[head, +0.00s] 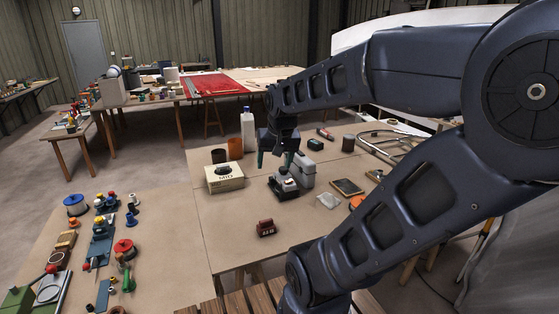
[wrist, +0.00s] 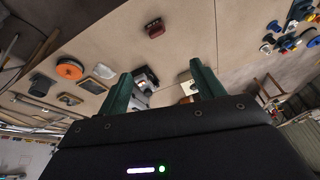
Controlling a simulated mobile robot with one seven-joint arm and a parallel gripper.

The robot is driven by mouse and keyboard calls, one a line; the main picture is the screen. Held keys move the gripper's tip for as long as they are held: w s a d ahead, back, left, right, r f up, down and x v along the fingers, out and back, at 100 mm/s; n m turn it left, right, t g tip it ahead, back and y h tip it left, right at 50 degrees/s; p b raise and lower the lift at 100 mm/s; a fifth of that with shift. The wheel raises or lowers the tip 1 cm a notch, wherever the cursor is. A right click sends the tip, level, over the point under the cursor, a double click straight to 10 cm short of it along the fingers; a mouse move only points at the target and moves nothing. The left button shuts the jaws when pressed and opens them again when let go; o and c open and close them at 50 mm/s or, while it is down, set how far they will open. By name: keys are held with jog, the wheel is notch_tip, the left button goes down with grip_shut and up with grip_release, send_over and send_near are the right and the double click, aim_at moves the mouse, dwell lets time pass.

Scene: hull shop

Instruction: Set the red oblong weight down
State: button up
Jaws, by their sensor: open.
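The red oblong weight (head: 265,228) rests on the bare brown tabletop near the front of the middle table. In the wrist view the red weight (wrist: 155,29) lies beyond the fingertips, apart from them. My gripper (head: 275,160) is above the table, farther back than the weight, over a grey and black device (head: 287,187). Its two green fingers are spread with nothing held between them, as the wrist view of my gripper (wrist: 161,69) also shows.
A box with a dark item on top (head: 224,178) stands left of the device. Brown cylinders (head: 235,148) and a white bottle (head: 248,130) stand behind. A dark framed plate (head: 347,187) lies to the right. The tabletop around the weight is clear.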

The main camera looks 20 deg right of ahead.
jog(key=shift+s+a+r+n+t, duration=0.1)
jog(key=shift+s+r+n, duration=0.3)
jog(key=shift+s, duration=0.3)
jog(key=shift+s+d+r+n+t, duration=0.1)
jog(key=shift+s+r+n, duration=0.2)
jog(key=shift+s+n, duration=0.25)
jog(key=shift+s+a+r+n+t, duration=0.1)
jog(key=shift+s+r+n, duration=0.25)
jog(key=shift+s, duration=0.45)
